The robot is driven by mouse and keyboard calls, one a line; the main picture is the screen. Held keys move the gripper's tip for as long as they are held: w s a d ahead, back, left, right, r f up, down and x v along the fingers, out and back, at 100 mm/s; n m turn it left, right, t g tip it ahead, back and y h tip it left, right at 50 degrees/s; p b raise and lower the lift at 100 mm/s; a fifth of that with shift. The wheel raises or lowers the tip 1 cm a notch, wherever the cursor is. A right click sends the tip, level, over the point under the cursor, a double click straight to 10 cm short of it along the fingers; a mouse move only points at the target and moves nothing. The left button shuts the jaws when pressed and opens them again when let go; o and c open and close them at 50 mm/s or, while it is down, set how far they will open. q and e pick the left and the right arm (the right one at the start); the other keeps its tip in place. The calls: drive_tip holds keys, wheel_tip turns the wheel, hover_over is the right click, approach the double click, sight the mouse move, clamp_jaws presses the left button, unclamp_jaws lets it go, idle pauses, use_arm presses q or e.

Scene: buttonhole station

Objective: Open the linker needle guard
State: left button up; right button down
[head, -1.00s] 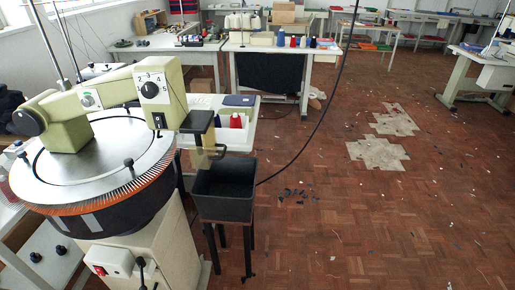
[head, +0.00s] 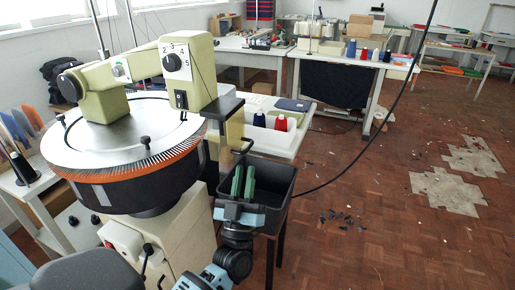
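The linker is a cream machine with a round dial (head: 130,135) ringed by needles and an orange band. Its arm and head (head: 188,75) reach over the dial, with a numbered black knob. A dark bracket (head: 222,106) sticks out at the right of the head, with a tan piece under it; this looks like the needle guard, but its exact state is too small to tell. My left gripper (head: 243,182) points away from me, its two green fingers apart by a narrow gap and nothing seen between them. It is below the bracket, in front of the bin. My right gripper is not in view.
A black bin (head: 277,187) on a stand is right beside the linker, partly behind my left gripper. Behind it a white table (head: 270,138) holds red and dark blue cones. A black cable hangs at the right. The parquet floor at the right is mostly free.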

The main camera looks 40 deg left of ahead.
sight(249, 149)
use_arm(q)
drive_tip(key=p+x, duration=0.1)
drive_tip(key=x, duration=0.6)
drive_tip(key=shift+w+r+p, duration=0.2)
drive_tip(key=shift+r+p, duration=0.05)
drive_tip(key=shift+p, duration=0.05)
clamp_jaws()
